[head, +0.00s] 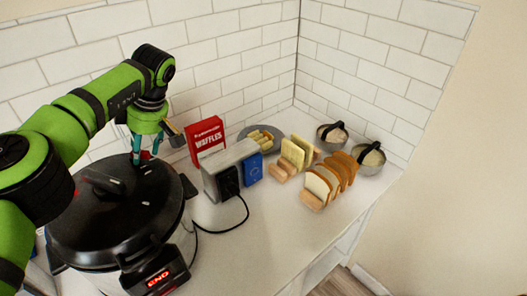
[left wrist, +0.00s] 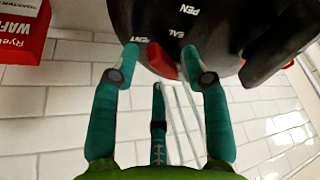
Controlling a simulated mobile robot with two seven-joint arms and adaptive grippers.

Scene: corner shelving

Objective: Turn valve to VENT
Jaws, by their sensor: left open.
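The black-lidded pressure cooker (head: 85,228) stands at the front left of the counter, its lid closed and its display lit red. In the left wrist view, the edge of its dark lid (left wrist: 220,20) carries white lettering, partly hidden, reading like OPEN, SEAL and VENT. The red valve (left wrist: 162,62) sits at the lid edge near the SEAL and VENT lettering. My left gripper (head: 144,158) is above the far side of the lid. Its teal fingers are open, one on each side of the red valve; I cannot tell whether they touch it. My right gripper is not in view.
A red waffles box (head: 205,138) and a toaster (head: 222,172) with a black cord stand right of the cooker. Bread racks (head: 311,200), a plate (head: 274,134) and two lidded bowls (head: 369,158) fill the corner. White tiled walls rise behind. The front counter is clear.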

